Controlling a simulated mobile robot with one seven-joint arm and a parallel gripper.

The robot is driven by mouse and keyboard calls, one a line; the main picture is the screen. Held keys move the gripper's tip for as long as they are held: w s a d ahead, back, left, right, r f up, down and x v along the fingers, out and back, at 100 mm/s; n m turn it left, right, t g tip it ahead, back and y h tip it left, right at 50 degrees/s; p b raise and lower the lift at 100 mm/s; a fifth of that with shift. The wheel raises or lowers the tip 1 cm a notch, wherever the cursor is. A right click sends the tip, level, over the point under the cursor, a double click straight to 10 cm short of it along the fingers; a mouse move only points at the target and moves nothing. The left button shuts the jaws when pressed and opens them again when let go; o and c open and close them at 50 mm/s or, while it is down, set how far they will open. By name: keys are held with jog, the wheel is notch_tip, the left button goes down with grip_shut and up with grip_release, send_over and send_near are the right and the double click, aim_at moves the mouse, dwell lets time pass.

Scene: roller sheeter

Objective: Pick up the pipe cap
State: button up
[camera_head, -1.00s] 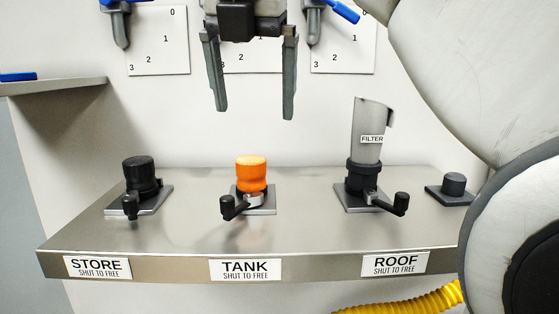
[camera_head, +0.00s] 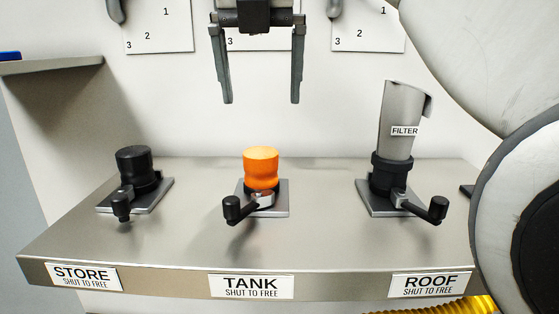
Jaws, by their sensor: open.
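An orange cap (camera_head: 261,168) stands upright on the TANK fitting, in the middle of the steel shelf. A black cap-like piece (camera_head: 135,165) stands on the STORE fitting to the left. I cannot tell from the picture alone which one the name pipe cap means. My gripper (camera_head: 261,101) is open and empty, its two fingers pointing down. In the picture it is above the orange cap, apart from it, with one finger to either side.
The steel shelf (camera_head: 200,235) has a black lever at each fitting; the TANK lever (camera_head: 240,208) is in front of the orange cap. A grey FILTER pipe (camera_head: 396,115) rises at ROOF. A yellow hose (camera_head: 450,306) is below. My arm covers the right side.

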aim_at(260, 152)
jog(key=x, duration=0.8)
jog(key=shift+a+f, duration=0.1)
jog(key=shift+f, duration=0.1)
jog(key=shift+a+x, duration=0.15)
jog(key=shift+x, duration=1.2)
jog(key=shift+a+x, duration=0.15)
jog(key=shift+x, duration=1.25)
jog(key=shift+s, duration=0.15)
jog(key=c, duration=1.4)
